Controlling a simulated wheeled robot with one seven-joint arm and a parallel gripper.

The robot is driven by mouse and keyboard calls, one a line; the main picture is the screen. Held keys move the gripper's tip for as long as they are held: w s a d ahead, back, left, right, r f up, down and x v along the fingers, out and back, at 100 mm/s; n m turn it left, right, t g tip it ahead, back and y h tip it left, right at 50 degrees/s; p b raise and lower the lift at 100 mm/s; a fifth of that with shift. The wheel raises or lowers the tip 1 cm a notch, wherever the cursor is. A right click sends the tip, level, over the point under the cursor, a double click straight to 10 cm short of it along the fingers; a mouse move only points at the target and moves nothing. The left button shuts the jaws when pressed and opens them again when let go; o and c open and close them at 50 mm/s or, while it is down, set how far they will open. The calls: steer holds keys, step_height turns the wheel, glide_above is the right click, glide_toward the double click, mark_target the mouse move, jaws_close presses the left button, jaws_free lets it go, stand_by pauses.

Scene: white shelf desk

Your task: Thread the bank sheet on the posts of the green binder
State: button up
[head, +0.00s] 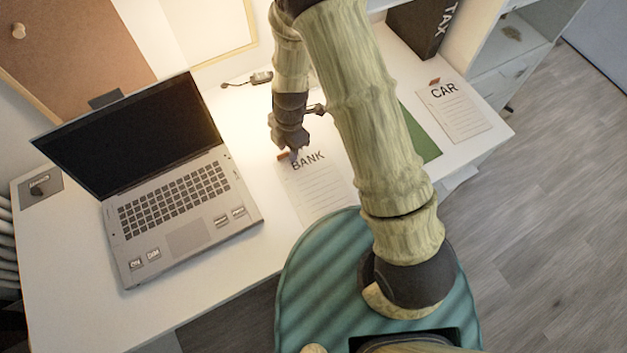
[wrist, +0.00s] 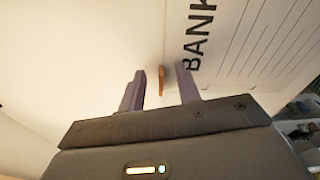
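The BANK sheet (head: 318,192) is a white lined page lying on the white desk, right of the laptop. A small orange-brown tab (head: 283,156) stands at its top edge, also visible in the wrist view (wrist: 162,82). My gripper (head: 293,153) is over this top edge, pointing down. In the wrist view my gripper (wrist: 160,80) is open, with one finger on each side of the tab and visible gaps. Whether the fingertips touch the desk or sheet cannot be told. The green binder (head: 421,143) lies right of the sheet, mostly hidden behind my arm; its posts are not visible.
An open laptop (head: 175,195) fills the desk's left part. A CAR sheet (head: 455,115) with a similar tab lies near the right edge. A dark TAX binder (head: 421,27) stands at the back beside white shelves (head: 505,75). A cable with a small box (head: 260,78) lies behind.

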jaws_close()
steer(key=shift+s, duration=0.1)
steer(key=shift+r, duration=0.1)
steer(key=shift+r, duration=0.15)
step_height(320, 180, up, 10)
steer(key=shift+f, duration=0.2)
stand_by(0.8)
